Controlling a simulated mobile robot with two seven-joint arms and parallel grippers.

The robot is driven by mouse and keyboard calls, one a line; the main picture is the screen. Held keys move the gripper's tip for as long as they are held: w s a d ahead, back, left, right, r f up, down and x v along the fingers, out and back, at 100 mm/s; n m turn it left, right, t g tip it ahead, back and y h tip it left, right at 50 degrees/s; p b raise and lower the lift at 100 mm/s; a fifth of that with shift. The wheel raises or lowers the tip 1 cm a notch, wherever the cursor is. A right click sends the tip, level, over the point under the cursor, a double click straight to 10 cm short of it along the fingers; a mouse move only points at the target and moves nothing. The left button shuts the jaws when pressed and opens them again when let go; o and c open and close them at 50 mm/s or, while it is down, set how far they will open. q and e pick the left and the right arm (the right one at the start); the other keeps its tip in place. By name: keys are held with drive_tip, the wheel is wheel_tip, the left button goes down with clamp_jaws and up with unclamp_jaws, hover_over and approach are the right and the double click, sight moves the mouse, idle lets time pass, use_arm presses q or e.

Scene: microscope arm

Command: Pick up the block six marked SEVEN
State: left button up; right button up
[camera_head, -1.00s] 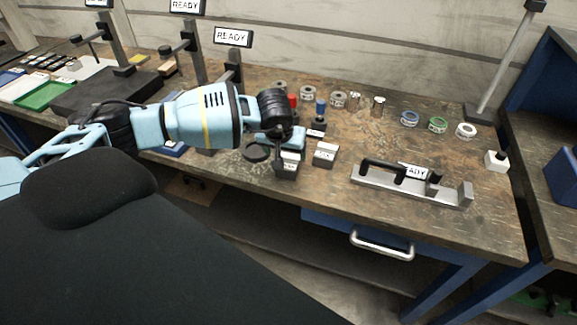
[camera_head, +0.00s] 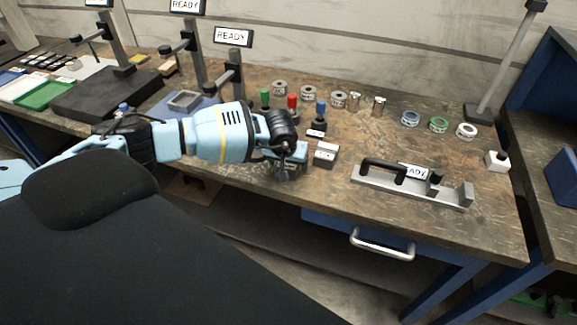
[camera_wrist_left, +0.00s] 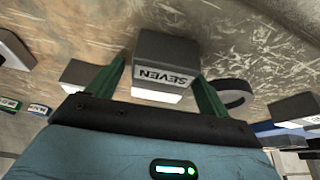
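The block marked SEVEN (camera_wrist_left: 166,62) is a dark grey block with a white label. It sits in the middle of the left wrist view, between the two green fingers of my left gripper (camera_wrist_left: 158,72). The fingers are spread, with a gap showing between the left finger and the block. In the head view my left gripper (camera_head: 289,168) is low over the front edge of the bench, and it hides most of the block there. My right gripper is not in view.
Another labelled grey block (camera_head: 325,154) stands just right of my left gripper. A dark ring (camera_wrist_left: 232,93) lies beside the SEVEN block. A metal fixture with a black handle (camera_head: 412,183) is farther right. Colored-top pieces and tape rolls (camera_head: 439,124) stand behind.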

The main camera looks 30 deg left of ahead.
use_arm(q)
clamp_jaws()
drive_tip(key=shift+w+r, duration=0.1)
drive_tip(key=shift+r, duration=0.1)
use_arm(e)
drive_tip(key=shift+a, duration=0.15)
use_arm(q)
drive_tip(key=shift+r, duration=0.1)
